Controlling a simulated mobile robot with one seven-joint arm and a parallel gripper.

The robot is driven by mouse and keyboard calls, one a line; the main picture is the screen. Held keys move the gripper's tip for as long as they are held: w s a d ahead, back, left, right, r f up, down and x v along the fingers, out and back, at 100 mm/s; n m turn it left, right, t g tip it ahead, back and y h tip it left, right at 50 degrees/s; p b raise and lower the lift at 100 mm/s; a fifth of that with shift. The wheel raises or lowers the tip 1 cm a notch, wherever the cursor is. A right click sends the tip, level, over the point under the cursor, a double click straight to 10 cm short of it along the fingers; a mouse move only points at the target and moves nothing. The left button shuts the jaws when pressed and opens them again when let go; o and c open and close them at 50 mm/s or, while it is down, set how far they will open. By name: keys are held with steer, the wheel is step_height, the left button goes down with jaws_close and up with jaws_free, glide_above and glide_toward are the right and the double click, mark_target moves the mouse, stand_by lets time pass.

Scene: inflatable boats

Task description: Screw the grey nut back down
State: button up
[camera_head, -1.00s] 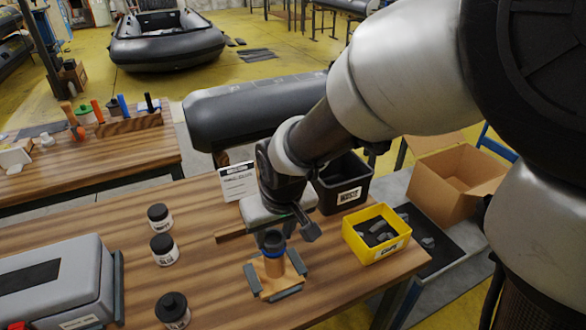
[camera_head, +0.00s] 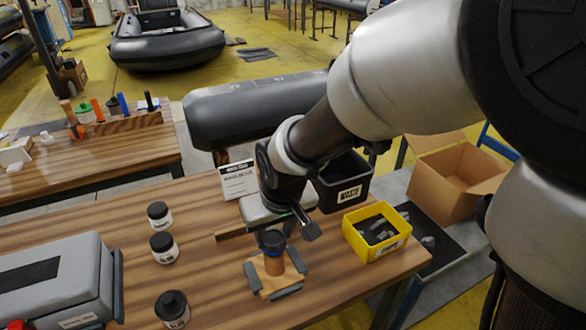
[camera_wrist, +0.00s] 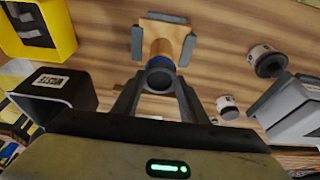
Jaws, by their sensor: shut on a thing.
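A copper-brown upright post (camera_head: 273,262) stands on a wooden block with grey side pieces (camera_head: 276,284) on the workbench. The dark grey nut (camera_head: 271,240) is at the post's top. In the wrist view, the round dark nut (camera_wrist: 159,76) shows with a blue band (camera_wrist: 160,62) beside it. My gripper (camera_wrist: 157,88) has one finger on each side of the nut and is shut on it. In the head view, my gripper (camera_head: 272,230) is directly above the post; its fingertips are partly hidden. Whether the threads are engaged cannot be seen.
A yellow bin (camera_head: 376,232) and a black waste bin (camera_head: 341,182) stand to the right. Several black-lidded jars (camera_head: 162,246) stand left, near a grey case (camera_head: 55,283). A white sign (camera_head: 238,180) stands behind. Bare bench lies between the jars and the block.

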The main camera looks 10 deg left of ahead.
steer(key=shift+a+f+m+b, duration=0.1)
steer(key=shift+f+m+b, duration=0.2)
steer(key=shift+m+b, duration=0.4)
steer(key=shift+m+h+b, duration=0.3)
steer(key=shift+m+b, duration=0.2)
steer(key=shift+b, duration=0.15)
steer(key=shift+m+h+b, duration=0.3)
steer(key=shift+m+b, duration=0.6)
steer(key=shift+m, duration=0.1)
steer(key=shift+s+r+m, duration=0.1)
steer(key=shift+r+m, duration=0.15)
steer(key=shift+m, duration=0.35)
steer(key=shift+a+f+b, duration=0.1)
steer(key=shift+b, duration=0.25)
steer(key=shift+f+m+h+b, duration=0.15)
steer(key=shift+m+h+b, duration=0.25)
steer(key=shift+m+b, duration=0.2)
steer(key=m, duration=0.1)
steer(key=m+b, duration=0.1)
steer(key=shift+a+m+h+b, duration=0.2)
steer(key=shift+m+h+b, duration=0.1)
steer(key=shift+h, duration=0.1)
steer(key=shift+r+m, duration=0.25)
steer(key=shift+m, duration=0.75)
steer(key=shift+h, duration=0.3)
